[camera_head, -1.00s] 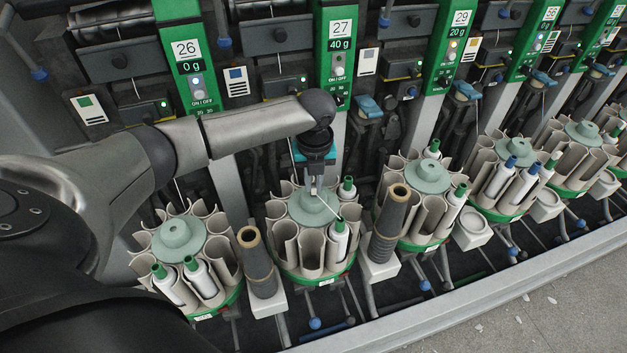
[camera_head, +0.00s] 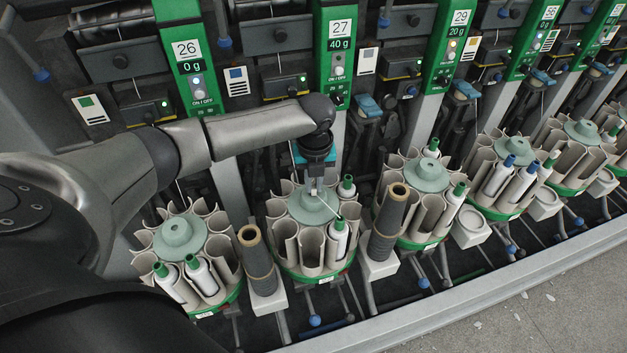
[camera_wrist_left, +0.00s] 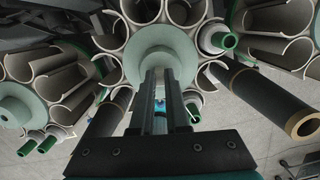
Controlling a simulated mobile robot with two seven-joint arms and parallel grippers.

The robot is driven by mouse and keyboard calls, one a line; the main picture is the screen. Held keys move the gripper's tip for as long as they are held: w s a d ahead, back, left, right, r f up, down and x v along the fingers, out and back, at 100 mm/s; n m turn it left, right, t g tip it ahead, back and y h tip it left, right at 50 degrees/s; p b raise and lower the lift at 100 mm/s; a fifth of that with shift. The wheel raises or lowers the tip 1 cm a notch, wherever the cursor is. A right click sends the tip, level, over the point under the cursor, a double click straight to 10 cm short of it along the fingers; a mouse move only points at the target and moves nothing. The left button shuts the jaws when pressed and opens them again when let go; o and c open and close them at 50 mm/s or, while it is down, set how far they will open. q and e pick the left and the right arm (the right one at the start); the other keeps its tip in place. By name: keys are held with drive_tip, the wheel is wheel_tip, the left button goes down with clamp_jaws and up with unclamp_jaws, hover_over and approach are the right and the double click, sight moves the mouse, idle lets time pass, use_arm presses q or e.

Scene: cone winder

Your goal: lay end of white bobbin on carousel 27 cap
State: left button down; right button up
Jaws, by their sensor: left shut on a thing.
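The carousel below panel 27 has a round pale green cap (camera_head: 311,205) in its middle. My left gripper (camera_head: 314,190) points down just over this cap. It is shut on a thread end, and a thin pale strand runs from its tips toward the white bobbin (camera_head: 339,238) with a green top in the front right pocket. In the left wrist view the fingers (camera_wrist_left: 160,120) are together in front of the cap (camera_wrist_left: 160,60). Whether the tips touch the cap I cannot tell. My right gripper is not in view.
A second green-topped bobbin (camera_head: 347,188) stands at the carousel's back right. Dark cones stand on either side, one at left (camera_head: 257,262) and one at right (camera_head: 388,225). Neighbouring carousels (camera_head: 178,238) stand close by.

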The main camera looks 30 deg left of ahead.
use_arm(q)
drive_tip(key=shift+f+p, duration=0.15)
drive_tip(key=shift+p, duration=0.25)
idle(0.6)
drive_tip(key=shift+c, duration=1.8)
unclamp_jaws()
drive_tip(key=shift+r+p, duration=3.5)
drive_tip(key=shift+p, duration=0.4)
